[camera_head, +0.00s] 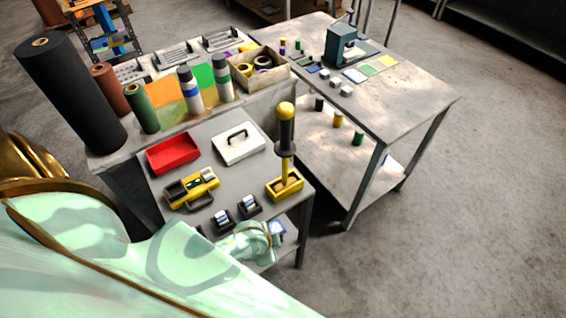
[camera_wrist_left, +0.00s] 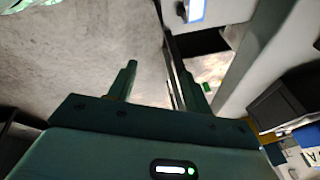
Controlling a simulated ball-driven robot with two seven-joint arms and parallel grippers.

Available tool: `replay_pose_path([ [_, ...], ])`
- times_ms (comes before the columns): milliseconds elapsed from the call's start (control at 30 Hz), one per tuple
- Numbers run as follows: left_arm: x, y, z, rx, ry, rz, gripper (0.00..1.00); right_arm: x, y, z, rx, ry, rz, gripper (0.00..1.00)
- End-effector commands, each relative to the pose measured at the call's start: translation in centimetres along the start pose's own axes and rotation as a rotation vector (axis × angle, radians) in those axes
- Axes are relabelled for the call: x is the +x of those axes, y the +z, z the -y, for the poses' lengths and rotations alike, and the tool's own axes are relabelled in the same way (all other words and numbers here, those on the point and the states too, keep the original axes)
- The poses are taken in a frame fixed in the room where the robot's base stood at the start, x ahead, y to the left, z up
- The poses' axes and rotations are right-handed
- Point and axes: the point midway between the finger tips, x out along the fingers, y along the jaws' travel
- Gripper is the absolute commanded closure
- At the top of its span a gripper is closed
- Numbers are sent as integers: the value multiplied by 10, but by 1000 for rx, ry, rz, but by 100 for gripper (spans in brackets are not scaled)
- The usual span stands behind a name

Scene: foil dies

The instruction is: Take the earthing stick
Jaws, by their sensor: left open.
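The earthing stick (camera_head: 286,132) stands upright in the head view, with a yellow knob, a dark grip, a dark disc and a yellow lower shaft. Its foot is in a yellow open box (camera_head: 272,196) at the right edge of the grey bench top. My left gripper (camera_head: 258,240) is low at the bench's front edge, apart from the stick and nearer me; my own arm partly hides it. In the left wrist view its two fingers (camera_wrist_left: 160,84) are spread with nothing between them. I cannot make out the stick there. My right gripper does not show.
On the grey bench are a red tray (camera_head: 172,152), a white case (camera_head: 238,143), a yellow meter (camera_head: 191,187) and small dark holders (camera_head: 248,206). Rolls (camera_head: 140,107) and bottles stand behind. A second table (camera_head: 410,105) is at right; open floor lies in front of it.

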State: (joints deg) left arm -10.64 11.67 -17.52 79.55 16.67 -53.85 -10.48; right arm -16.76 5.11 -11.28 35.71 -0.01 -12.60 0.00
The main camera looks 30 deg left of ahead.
Motion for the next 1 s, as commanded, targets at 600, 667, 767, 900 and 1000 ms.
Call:
replay_pose_path([
  [600, -409, -207, 250, 1904, 354, -29, 50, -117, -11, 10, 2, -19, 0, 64],
  [667, -418, -204, 258, 1931, 380, -36, 50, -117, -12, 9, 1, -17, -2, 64],
  [767, -419, -198, 263, 1952, 405, -45, 50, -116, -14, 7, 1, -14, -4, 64],
  [900, -392, -190, 256, 1957, 414, -52, 50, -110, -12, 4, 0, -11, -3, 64],
  [1000, -367, -184, 250, 1954, 412, -52, 50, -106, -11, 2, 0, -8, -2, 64],
])
